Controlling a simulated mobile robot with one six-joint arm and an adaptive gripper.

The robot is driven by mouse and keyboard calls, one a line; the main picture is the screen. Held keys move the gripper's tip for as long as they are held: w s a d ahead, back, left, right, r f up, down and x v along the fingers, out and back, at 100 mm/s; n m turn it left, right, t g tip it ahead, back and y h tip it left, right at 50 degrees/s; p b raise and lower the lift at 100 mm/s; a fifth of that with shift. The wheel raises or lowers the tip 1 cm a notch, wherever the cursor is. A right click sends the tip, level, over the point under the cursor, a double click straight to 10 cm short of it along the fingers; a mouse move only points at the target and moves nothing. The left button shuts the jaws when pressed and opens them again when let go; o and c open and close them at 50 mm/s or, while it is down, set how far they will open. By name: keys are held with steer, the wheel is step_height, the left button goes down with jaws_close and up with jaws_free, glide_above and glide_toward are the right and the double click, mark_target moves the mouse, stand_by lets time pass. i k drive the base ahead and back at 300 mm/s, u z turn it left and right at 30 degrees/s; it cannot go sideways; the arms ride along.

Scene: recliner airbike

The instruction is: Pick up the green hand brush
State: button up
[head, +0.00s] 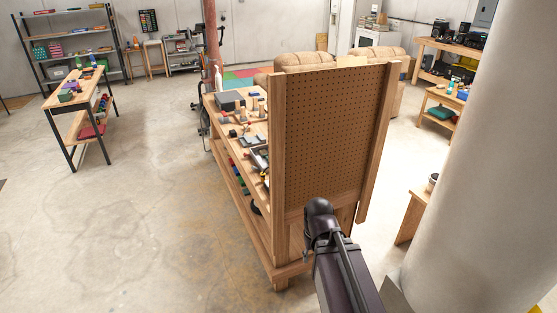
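I cannot pick out a green hand brush for certain in the head view. Small green items lie among others on the narrow wooden bench (88,78) at the left, too small to identify. A dark green object (440,113) sits on a lower shelf at the right; its kind is unclear. My dark arm rises from the bottom centre in front of the pegboard and ends in a rounded joint. My gripper does not show.
A wooden workbench (240,190) with a tall pegboard (335,135) stands close ahead, its top crowded with tools and blocks. A thick pale column (490,170) fills the right. Tan recliners (300,60) stand behind. Concrete floor (130,220) at the left is open.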

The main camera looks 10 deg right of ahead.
mark_target(263, 152)
steer(key=u, duration=0.2)
steer(key=i, duration=0.55)
steer(key=u, duration=1.35)
steer(key=i, duration=0.25)
steer(key=z, duration=0.4)
